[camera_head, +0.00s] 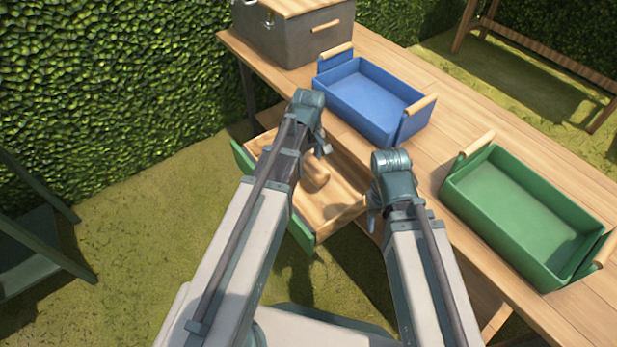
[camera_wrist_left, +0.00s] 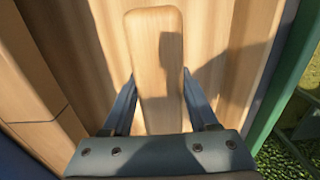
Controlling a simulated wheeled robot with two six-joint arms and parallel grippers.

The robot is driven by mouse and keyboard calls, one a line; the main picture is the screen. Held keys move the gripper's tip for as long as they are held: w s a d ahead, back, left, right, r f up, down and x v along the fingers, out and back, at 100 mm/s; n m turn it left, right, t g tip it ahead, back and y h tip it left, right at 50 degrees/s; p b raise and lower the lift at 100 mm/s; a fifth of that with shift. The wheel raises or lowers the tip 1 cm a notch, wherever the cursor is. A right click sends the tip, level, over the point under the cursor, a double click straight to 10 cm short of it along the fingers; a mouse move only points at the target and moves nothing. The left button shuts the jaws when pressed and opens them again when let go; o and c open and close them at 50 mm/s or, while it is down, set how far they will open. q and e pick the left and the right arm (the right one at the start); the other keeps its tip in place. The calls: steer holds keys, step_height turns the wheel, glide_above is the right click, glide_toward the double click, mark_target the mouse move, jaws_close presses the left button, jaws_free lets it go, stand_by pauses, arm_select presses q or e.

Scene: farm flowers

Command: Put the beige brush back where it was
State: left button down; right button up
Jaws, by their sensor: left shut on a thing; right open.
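The beige brush (camera_wrist_left: 155,40) is a plain, light wooden block with rounded corners in the left wrist view. My left gripper (camera_wrist_left: 160,100) is shut on it, with one finger along each side. In the head view the brush (camera_head: 317,178) shows below my left gripper (camera_head: 322,145), over the wooden inside of a pulled-out drawer (camera_head: 338,203) with a green front. I cannot tell whether the brush touches the drawer bottom. Its bristles are not visible. My right gripper (camera_head: 376,208) is open at the table's near edge, right of the drawer, partly hidden by its wrist.
A blue tray (camera_head: 372,98) and a green tray (camera_head: 520,208), both with wooden handles, stand on the wooden table (camera_head: 450,115). A grey toolbox (camera_head: 300,35) stands at the far end. A hedge (camera_head: 100,80) lies behind. Bare tabletop shows between the trays.

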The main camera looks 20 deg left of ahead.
mark_target(308, 159)
arm_select(q)
steer(key=shift+f+b, duration=1.9)
steer(key=shift+f, duration=0.05)
steer(key=shift+r, duration=0.15)
steer(key=shift+c, duration=0.8)
jaws_free()
step_height(308, 159, up, 12)
steer(key=p, duration=1.2)
steer(key=shift+r, duration=0.1)
